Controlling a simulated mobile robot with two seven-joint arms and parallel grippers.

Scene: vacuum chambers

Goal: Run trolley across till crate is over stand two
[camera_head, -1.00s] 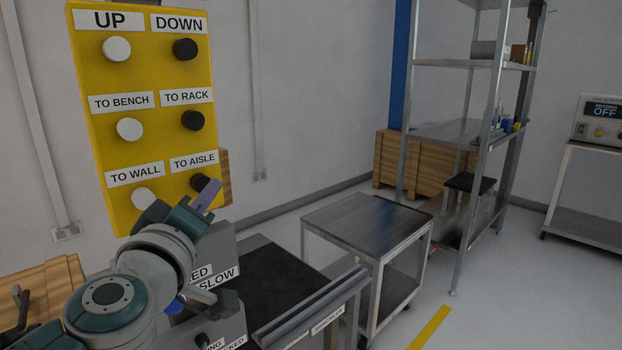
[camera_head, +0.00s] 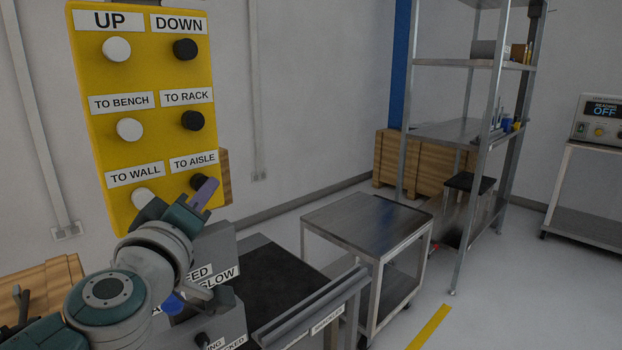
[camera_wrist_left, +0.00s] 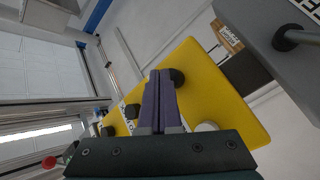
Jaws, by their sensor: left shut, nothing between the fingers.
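The yellow control pendant (camera_head: 150,75) hangs at the left of the head view, with white and black buttons marked UP, DOWN, TO BENCH, TO RACK, TO WALL and TO AISLE. My left gripper (camera_head: 210,188) is shut and empty, its purple fingertips at the black TO AISLE button (camera_head: 198,181). In the left wrist view the fingers (camera_wrist_left: 160,76) lie beside a black button (camera_wrist_left: 178,77) on the pendant's yellow face (camera_wrist_left: 205,92); I cannot tell whether it is pressed. The trolley and a hung crate are not identifiable, nor is stand two. My right gripper is out of view.
Below the pendant are a grey box (camera_head: 218,241) with a SLOW label and a black-topped surface (camera_head: 275,280). A metal cart (camera_head: 365,222) stands right of them. A metal rack (camera_head: 440,132), wooden crates (camera_head: 420,165) and an instrument reading OFF (camera_head: 597,118) stand behind.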

